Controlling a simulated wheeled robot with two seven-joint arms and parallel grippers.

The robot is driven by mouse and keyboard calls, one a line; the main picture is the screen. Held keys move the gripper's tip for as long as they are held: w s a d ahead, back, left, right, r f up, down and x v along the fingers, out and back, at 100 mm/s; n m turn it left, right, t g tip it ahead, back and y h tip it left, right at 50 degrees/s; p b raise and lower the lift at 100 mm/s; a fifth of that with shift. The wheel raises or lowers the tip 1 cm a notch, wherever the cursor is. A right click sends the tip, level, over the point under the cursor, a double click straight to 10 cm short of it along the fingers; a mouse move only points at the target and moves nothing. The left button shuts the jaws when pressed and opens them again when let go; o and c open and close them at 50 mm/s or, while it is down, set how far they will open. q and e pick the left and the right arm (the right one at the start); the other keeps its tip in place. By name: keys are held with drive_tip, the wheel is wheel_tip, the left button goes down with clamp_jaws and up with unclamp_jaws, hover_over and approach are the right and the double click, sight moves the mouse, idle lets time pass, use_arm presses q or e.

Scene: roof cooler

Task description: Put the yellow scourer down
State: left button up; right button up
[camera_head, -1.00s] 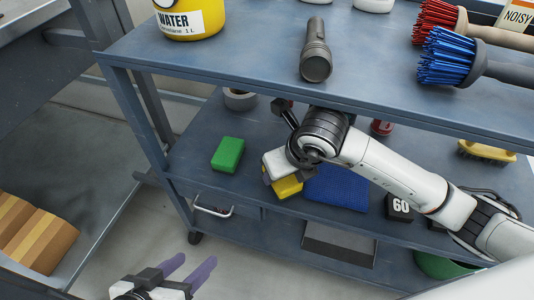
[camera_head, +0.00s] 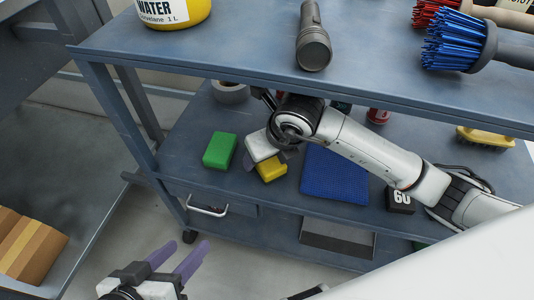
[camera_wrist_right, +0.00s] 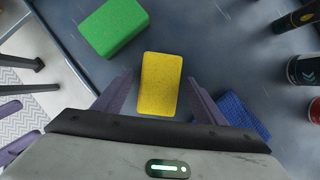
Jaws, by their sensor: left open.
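The yellow scourer (camera_head: 271,169) is on the middle shelf of the blue cart, between a green scourer (camera_head: 220,150) and a blue cloth or pad (camera_head: 335,175). In the right wrist view the yellow scourer (camera_wrist_right: 160,85) lies between the purple fingers of my right gripper (camera_wrist_right: 160,95), with a narrow gap on each side. That gripper is open and directly over it; its body hides part of the scourer in the head view. My left gripper (camera_head: 178,257) is open and empty, low in front of the cart.
The top shelf (camera_head: 220,50) overhangs my right arm, with a flashlight (camera_head: 313,40) and brushes (camera_head: 458,45) on it. A tape roll (camera_head: 230,92), a black block marked 60 (camera_head: 399,199) and a yellow brush (camera_head: 485,137) stand on the middle shelf. Bare shelf shows left of the green scourer.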

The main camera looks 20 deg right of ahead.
drive_tip(key=shift+r, duration=0.2)
drive_tip(key=shift+s+d+r+p, duration=0.15)
drive_tip(key=shift+s+r+p, duration=0.4)
drive_tip(key=shift+s+p, duration=0.1)
drive_tip(key=s, duration=0.3)
drive_tip(key=s+d+p, duration=0.1)
drive_tip(key=s, duration=0.3)
drive_tip(key=s+d, duration=0.1)
drive_tip(key=s, duration=0.3)
drive_tip(key=shift+f, duration=0.1)
use_arm(q)
drive_tip(key=shift+s+a+f+g+y, duration=0.15)
drive_tip(key=shift+a+f+g+y, duration=0.1)
drive_tip(key=shift+a+f, duration=0.3)
drive_tip(key=shift+s+a+f+g+y, duration=0.15)
drive_tip(key=shift+a+f+g+y, duration=0.15)
drive_tip(key=shift+f, duration=0.3)
drive_tip(key=shift+r, duration=0.15)
